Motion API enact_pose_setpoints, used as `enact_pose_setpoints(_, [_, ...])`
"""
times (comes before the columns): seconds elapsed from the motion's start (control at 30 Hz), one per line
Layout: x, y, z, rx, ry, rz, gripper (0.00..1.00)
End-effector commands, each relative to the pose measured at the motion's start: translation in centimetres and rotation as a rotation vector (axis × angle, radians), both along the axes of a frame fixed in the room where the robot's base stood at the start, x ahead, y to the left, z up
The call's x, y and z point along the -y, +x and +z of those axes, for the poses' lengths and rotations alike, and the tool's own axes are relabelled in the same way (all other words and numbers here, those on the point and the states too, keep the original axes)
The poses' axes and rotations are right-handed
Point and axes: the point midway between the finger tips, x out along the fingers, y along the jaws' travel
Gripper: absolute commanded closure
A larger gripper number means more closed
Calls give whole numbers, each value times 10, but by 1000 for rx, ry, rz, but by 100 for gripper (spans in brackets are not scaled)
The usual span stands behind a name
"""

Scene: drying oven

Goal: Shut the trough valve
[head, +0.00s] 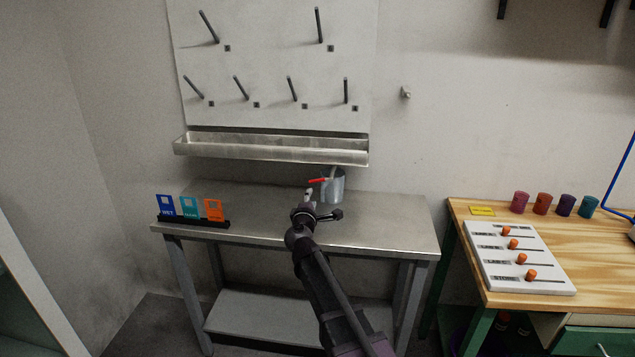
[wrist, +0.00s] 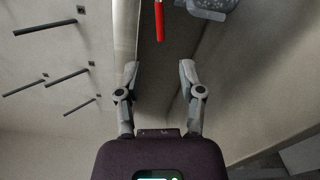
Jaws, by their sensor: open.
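The valve's red lever (head: 317,181) shows below the right part of the metal trough (head: 270,149), beside a grey metal bucket (head: 334,190). In the wrist view the red lever (wrist: 159,20) points down from the top edge, straight ahead of the gap between my fingers. My gripper (wrist: 158,68) is open and empty, its fingertips apart from the lever. In the head view my gripper (head: 309,196) is just below and left of the lever, in front of the bucket. The valve body is hard to make out.
A metal table (head: 375,222) stands under the trough, with a rack of blue, teal and orange cards (head: 190,210) at its left. A pegboard (head: 275,60) with several pegs is above. A wooden bench (head: 475,240) with a slider panel (head: 515,257) stands right.

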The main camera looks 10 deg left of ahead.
Motion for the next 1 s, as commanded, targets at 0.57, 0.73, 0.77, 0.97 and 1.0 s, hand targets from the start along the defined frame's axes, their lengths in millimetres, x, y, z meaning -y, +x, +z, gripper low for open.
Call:
enact_pose_setpoints(0.57, [2, 89, 0, -1, 0, -1, 50])
enact_pose_setpoints(0.73, [3, 107, 0, -1, 0, 0, 50])
enact_pose_setpoints(0.77, [3, 109, 0, -1, 0, 0, 50])
enact_pose_setpoints(0.97, [4, 118, 0, -1, 0, 0, 50])
enact_pose_setpoints(1.0, [4, 118, 0, -1, 0, 0, 50])
